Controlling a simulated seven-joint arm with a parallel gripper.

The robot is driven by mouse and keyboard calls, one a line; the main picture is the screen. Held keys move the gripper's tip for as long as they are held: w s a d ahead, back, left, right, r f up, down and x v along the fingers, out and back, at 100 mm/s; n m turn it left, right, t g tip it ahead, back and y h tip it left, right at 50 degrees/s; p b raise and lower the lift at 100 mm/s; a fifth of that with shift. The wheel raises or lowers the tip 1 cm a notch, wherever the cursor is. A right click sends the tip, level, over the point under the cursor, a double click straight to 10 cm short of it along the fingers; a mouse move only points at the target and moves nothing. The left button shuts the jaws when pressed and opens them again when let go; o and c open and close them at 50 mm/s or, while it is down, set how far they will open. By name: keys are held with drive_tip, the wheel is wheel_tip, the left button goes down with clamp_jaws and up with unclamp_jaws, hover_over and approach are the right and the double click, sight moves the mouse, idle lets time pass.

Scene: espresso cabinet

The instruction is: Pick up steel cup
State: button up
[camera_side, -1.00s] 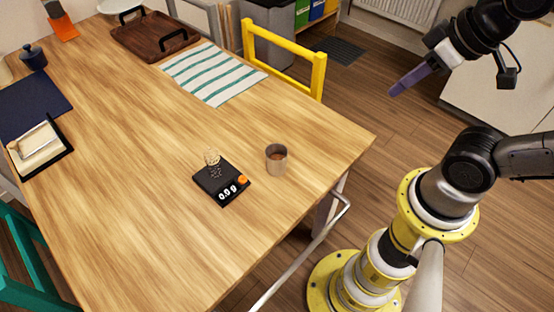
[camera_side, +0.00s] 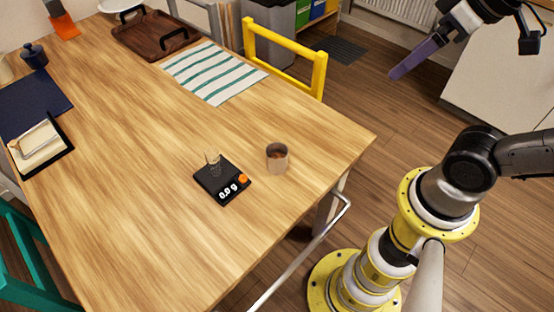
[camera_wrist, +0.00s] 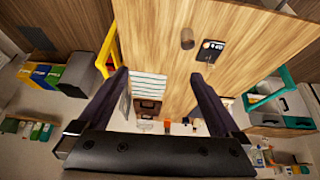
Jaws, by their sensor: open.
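The steel cup (camera_side: 277,160) stands upright on the wooden table (camera_side: 130,190), near its right edge, with something brown inside. It also shows in the wrist view (camera_wrist: 187,39), small and far off. Just left of it in the side view lies a black scale (camera_side: 221,181) reading 0.0 g, with a small clear glass (camera_side: 213,164) on it. My gripper (camera_side: 396,73) is up at the upper right of the side view, off the table and well away from the cup. In the wrist view its two dark fingers (camera_wrist: 157,88) are wide apart, with nothing between them.
A yellow chair (camera_side: 285,58) stands at the table's far right side. A striped towel (camera_side: 212,73) and a brown tray (camera_side: 152,36) lie toward the back. A black-edged tray (camera_side: 42,147) sits at the left. The table between scale and towel is clear.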

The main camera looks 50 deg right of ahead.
drive_tip(key=w+d+f+n+g+h, duration=0.2)
drive_tip(key=d+f+n+g+h, duration=0.15)
drive_tip(key=n, duration=0.35)
drive_tip(key=w+n+t+h, duration=0.3)
drive_tip(key=w+n+h, duration=0.3)
drive_tip(key=n, duration=0.3)
drive_tip(key=w+a+r+n+t+y, duration=0.1)
drive_tip(key=w+a+n+t, duration=0.3)
drive_tip(key=a+n+t, duration=0.3)
drive_tip(key=w+a+r+n+t+y, duration=0.2)
drive_tip(key=w+a+n+t, duration=0.25)
drive_tip(key=a+n, duration=0.4)
approach(273, 146)
drive_tip(key=x, duration=0.3)
drive_tip(key=shift+w+r, duration=0.1)
drive_tip(key=shift+r, duration=0.05)
drive_tip(key=shift+w+d, duration=0.1)
drive_tip(key=shift+w, duration=0.05)
drive_tip(key=shift+x, duration=3.6)
drive_tip(key=c, duration=1.5)
